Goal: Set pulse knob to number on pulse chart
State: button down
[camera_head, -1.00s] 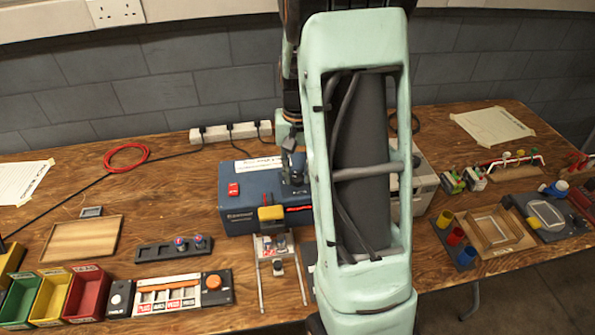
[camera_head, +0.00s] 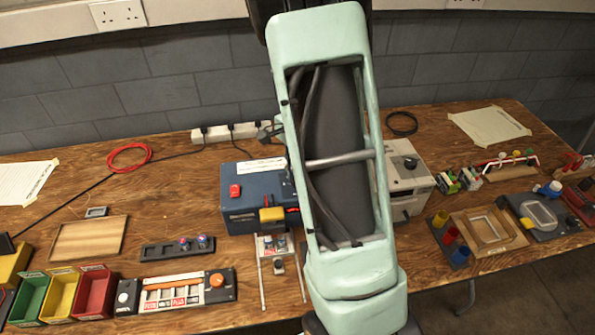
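A blue box (camera_head: 236,206) with a red switch and a white label on top stands mid-table. A grey-white box (camera_head: 411,185) with a dark round knob (camera_head: 410,162) on top stands right of it, partly behind my arm. Small labels are too blurred to say which is the pulse knob. I cannot tell which sheet is the pulse chart. My gripper is hidden behind my arm.
Papers lie at the far left (camera_head: 20,183) and right back (camera_head: 488,126). Coloured bins (camera_head: 62,294) stand at the lower left, with a wooden tray (camera_head: 88,239) behind them. Coloured cups (camera_head: 449,236) and devices crowd the right. Bare wood lies around the red cable coil (camera_head: 129,158).

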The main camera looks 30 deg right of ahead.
jog(key=shift+m+p, duration=0.3)
jog(key=shift+m, duration=0.6)
jog(key=c, duration=1.6)
grip_release()
notch_tip(320, 180, up, 12)
